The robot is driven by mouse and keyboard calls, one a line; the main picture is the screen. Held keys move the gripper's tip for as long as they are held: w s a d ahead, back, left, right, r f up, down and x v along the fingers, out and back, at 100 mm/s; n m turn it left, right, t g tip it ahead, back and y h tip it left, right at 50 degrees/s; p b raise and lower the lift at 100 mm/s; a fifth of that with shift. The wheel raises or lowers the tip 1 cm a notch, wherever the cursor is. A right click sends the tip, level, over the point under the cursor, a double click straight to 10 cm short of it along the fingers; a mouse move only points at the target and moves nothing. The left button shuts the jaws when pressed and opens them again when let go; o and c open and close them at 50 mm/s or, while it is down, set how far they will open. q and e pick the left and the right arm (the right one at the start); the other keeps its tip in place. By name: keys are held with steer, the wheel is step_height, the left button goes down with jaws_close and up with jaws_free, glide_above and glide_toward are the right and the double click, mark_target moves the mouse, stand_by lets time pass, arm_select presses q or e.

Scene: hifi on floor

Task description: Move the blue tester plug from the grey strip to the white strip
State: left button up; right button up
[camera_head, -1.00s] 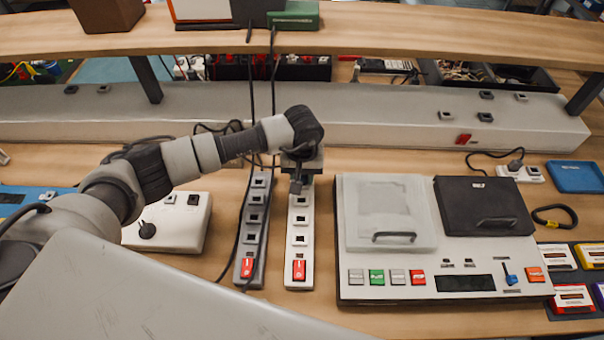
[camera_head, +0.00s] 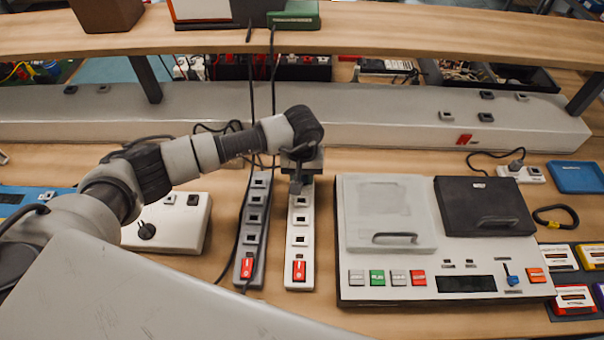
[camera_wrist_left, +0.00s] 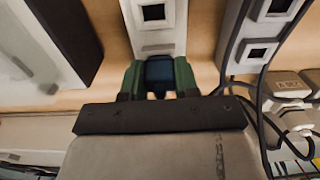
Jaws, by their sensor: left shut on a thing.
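The white strip (camera_head: 299,252) lies on the wooden bench with a red switch at its near end. The grey strip (camera_head: 250,240) lies just left of it, also with a red switch. My left gripper (camera_head: 296,187) is over the far end of the white strip, pointing down. In the left wrist view its green-sided fingers (camera_wrist_left: 159,80) are shut on the dark blue tester plug (camera_wrist_left: 160,72), at the end of the white strip. Whether the plug sits in a socket is hidden. In the head view the gripper hides the plug. My right gripper is not in view.
Black cables (camera_head: 236,240) run along and over the grey strip. A white box with a black knob (camera_head: 170,222) stands to the left. A lidded test device (camera_head: 440,240) stands close on the right. A raised shelf (camera_head: 400,35) crosses behind my arm.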

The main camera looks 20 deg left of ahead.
arm_select(q)
steer(key=shift+b, duration=0.35)
stand_by(0.6)
steer(key=o, duration=1)
steer(key=shift+c, duration=0.2)
step_height(320, 180, up, 10)
steer(key=shift+r+b, duration=0.1)
steer(key=shift+b, duration=1.15)
steer(key=shift+r+p, duration=0.95)
steer(key=shift+r, duration=1.85)
